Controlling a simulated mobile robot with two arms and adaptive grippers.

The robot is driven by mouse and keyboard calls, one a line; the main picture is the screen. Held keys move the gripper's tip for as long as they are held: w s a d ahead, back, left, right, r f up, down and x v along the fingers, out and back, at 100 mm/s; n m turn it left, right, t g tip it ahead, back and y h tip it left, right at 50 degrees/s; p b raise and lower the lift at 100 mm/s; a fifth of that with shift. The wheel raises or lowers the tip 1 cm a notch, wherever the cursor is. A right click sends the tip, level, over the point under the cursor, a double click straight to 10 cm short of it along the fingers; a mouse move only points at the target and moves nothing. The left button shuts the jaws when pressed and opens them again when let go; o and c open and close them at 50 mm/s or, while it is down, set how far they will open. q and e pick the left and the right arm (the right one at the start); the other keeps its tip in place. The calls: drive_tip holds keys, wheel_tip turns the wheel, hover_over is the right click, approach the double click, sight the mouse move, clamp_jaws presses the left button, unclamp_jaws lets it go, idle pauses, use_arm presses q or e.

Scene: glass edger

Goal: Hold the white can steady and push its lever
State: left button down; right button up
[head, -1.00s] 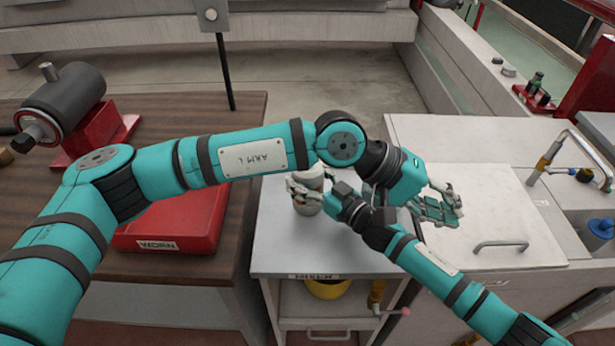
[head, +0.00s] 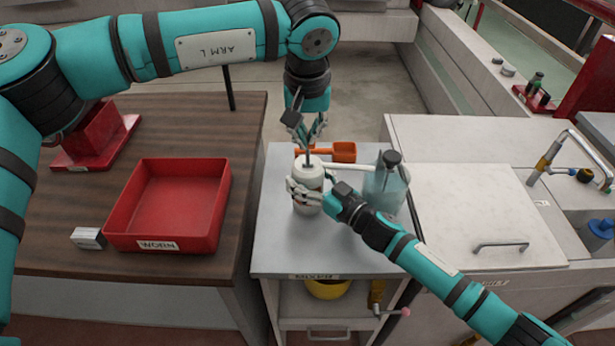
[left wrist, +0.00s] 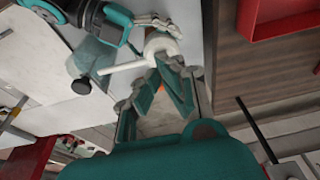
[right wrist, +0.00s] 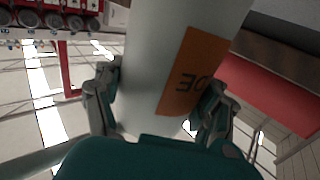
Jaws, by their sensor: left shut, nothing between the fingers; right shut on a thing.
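The white can (head: 308,202) stands upright on the small grey cart (head: 300,252). My right gripper (head: 307,188) is shut around its body from the right; the right wrist view shows the can's wall (right wrist: 150,70) with an orange label between the fingers. The can's white lever (head: 347,168) sticks out from its top to the right; it also shows in the left wrist view (left wrist: 122,68). My left gripper (head: 309,148) is shut and empty, pointing down just behind the can's top. In the left wrist view its fingers are close to the lever; I cannot tell whether they touch.
A bluish bottle with a dark cap (head: 386,190) stands close right of the can. An orange scoop (head: 340,152) lies behind. A red WORN tray (head: 166,244) and a small pale block (head: 88,238) are on the wooden table to the left. The cart's front is clear.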

use_arm(q)
drive_tip(key=shift+s+x, duration=0.2)
drive_tip(key=shift+x, duration=0.55)
drive_tip(key=shift+s+x, duration=0.15)
drive_tip(key=shift+x, duration=0.6)
drive_tip(key=shift+s+x, duration=0.2)
drive_tip(key=shift+x, duration=0.6)
drive_tip(key=shift+f, duration=0.1)
drive_tip(key=shift+w, duration=1.05)
drive_tip(key=shift+s, duration=1.25)
drive_tip(key=shift+w, duration=1.25)
drive_tip(key=shift+s, duration=1.25)
